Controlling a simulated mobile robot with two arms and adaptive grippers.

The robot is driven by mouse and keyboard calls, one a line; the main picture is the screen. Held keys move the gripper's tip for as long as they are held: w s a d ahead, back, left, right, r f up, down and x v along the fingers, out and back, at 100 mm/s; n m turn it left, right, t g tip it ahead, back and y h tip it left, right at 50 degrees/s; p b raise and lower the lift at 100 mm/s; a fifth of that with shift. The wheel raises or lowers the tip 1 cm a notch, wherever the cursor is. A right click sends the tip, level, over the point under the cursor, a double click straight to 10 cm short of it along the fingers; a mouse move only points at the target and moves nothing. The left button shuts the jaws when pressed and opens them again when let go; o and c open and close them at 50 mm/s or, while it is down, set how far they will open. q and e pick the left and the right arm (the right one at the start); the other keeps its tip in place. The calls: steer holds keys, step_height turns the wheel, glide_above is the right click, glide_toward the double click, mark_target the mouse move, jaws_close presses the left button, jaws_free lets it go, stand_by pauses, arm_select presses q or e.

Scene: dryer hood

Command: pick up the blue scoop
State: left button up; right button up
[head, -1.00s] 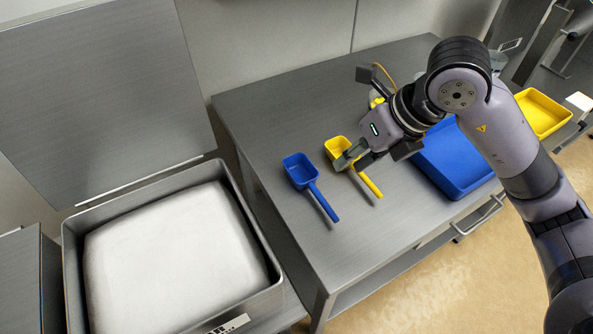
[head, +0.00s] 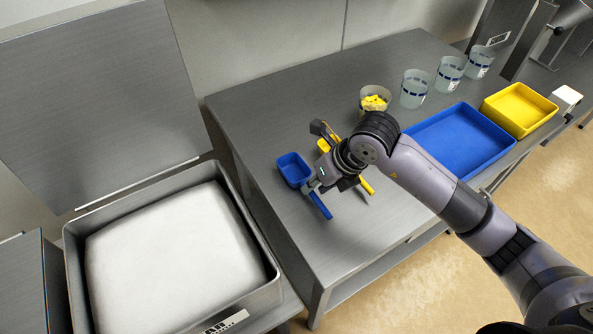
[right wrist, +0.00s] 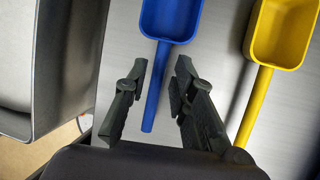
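The blue scoop (head: 294,170) lies on the metal table, its handle pointing to the lower right in the head view. My right gripper (head: 313,184) is over its handle. In the right wrist view the gripper (right wrist: 160,82) is open, with one finger on each side of the handle of the blue scoop (right wrist: 170,18) and gaps on both sides. Whether the fingertips are at handle height is hard to tell. The yellow scoop (head: 324,146) lies to the right, partly hidden by my gripper; it also shows in the right wrist view (right wrist: 285,28). My left gripper is not in view.
A metal bin (head: 75,238) with white contents stands left of the table (head: 255,115). A blue tray (head: 455,140), a yellow tray (head: 520,107) and several clear beakers (head: 415,88) stand to the right. One beaker (head: 375,100) holds yellow pieces.

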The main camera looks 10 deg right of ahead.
steer(key=shift+x, duration=1.5)
steer(key=shift+c, duration=0.4)
jaws_close()
